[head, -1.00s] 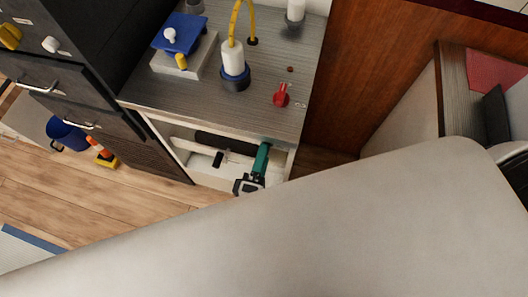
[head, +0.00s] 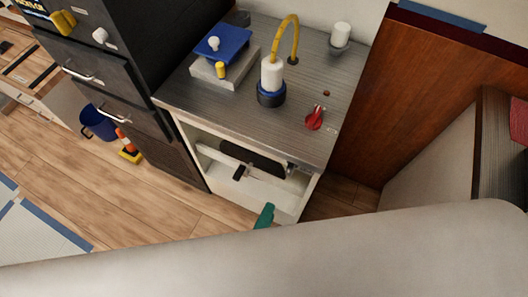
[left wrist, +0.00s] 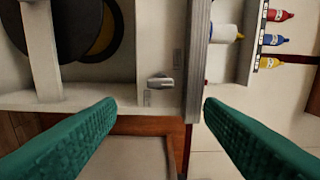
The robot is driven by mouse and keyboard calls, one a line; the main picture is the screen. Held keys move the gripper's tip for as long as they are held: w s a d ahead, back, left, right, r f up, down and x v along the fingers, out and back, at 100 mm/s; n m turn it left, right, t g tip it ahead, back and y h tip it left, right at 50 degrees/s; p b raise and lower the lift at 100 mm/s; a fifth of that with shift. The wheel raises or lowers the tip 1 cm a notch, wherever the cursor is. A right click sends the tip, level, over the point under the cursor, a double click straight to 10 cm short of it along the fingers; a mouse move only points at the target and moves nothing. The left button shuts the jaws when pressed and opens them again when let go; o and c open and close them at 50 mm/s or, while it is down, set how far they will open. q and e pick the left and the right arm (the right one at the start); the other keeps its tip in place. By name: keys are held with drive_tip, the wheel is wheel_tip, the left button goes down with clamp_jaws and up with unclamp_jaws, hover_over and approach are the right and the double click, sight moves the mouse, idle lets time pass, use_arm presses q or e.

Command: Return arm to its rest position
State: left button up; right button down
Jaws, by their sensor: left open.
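My left gripper shows in the head view only as a green fingertip (head: 265,215), just in front of the open cabinet (head: 203,150). The rest of it is hidden behind a large pale shape at the bottom. In the left wrist view the left gripper (left wrist: 160,105) has its two green fingers wide apart with nothing between them. A small metal fitting (left wrist: 162,81) sits on a pale panel beyond the fingertips, apart from them. My right gripper is not in view.
Dark drawers (head: 85,62) stand left. A blue bucket (head: 98,122) stands on the open wooden floor (head: 90,190).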

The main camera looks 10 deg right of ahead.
use_arm(q)
drive_tip(key=a+f+m+g+y, duration=0.3)
drive_tip(key=a+f+m, duration=0.25)
drive_tip(key=f, duration=0.85)
drive_tip(key=a+f+m+g+y, duration=0.2)
drive_tip(key=a+f+m+g, duration=0.35)
drive_tip(key=f, duration=0.85)
drive_tip(key=s+a+f+m+g+y+p, duration=0.1)
drive_tip(key=s+a+f+g+y, duration=0.4)
drive_tip(key=s+a+f, duration=0.8)
drive_tip(key=s+a+m, duration=0.1)
drive_tip(key=s+a, duration=0.1)
drive_tip(key=s, duration=0.1)
drive_tip(key=shift+s+a+f+m, duration=0.2)
drive_tip(key=shift+a+f+m, duration=0.1)
drive_tip(key=shift+a+m, duration=0.1)
drive_tip(key=shift+g, duration=0.25)
drive_tip(key=shift+c, duration=0.2)
